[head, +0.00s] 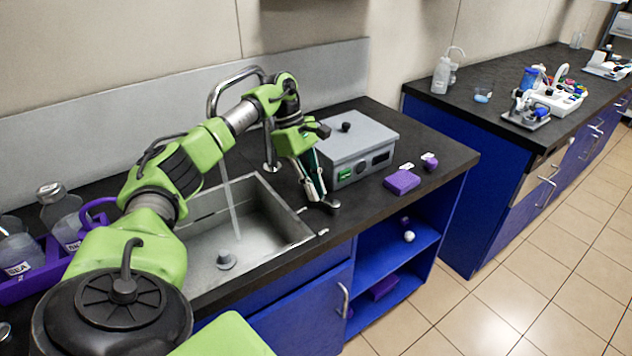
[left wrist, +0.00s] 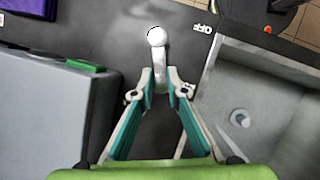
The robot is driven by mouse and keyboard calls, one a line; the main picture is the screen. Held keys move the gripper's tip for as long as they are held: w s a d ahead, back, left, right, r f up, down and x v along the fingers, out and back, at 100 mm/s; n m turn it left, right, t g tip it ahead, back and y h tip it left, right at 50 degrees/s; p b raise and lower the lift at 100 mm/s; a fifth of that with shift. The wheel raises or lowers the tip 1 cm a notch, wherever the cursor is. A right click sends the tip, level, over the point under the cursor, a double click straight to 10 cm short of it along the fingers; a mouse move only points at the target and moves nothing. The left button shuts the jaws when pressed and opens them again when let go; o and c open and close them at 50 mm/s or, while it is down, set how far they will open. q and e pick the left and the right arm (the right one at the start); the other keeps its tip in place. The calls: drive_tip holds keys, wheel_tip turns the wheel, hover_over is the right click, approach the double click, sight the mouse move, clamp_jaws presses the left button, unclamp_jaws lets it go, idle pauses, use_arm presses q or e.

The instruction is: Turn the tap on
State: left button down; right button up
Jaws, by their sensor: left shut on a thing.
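The chrome tap (head: 213,99) arches over the grey sink (head: 290,212) in the head view. A pale stream of water (head: 232,205) runs from under its spout into the basin. The tap lever (left wrist: 159,70) has a round bright knob at its end and lies on the black counter beside the sink. My left gripper (head: 318,196) reaches over the sink to the counter and is shut on the lever, with the fingertips on either side of its stem in the left wrist view (left wrist: 160,78). An "OFF" label (left wrist: 202,29) shows near the knob. My right gripper is out of view.
A grey box (head: 362,140) stands close beside the gripper, with a purple block (head: 402,181) to its right. A purple rack (head: 25,290) with bottles is left of the sink. A plug (head: 226,260) sits in the basin. Open blue shelves (head: 395,255) are below the counter.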

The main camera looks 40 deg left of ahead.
use_arm(q)
drive_tip(key=c, duration=2)
unclamp_jaws()
drive_tip(key=shift+r, duration=0.1)
drive_tip(key=v, duration=1.2)
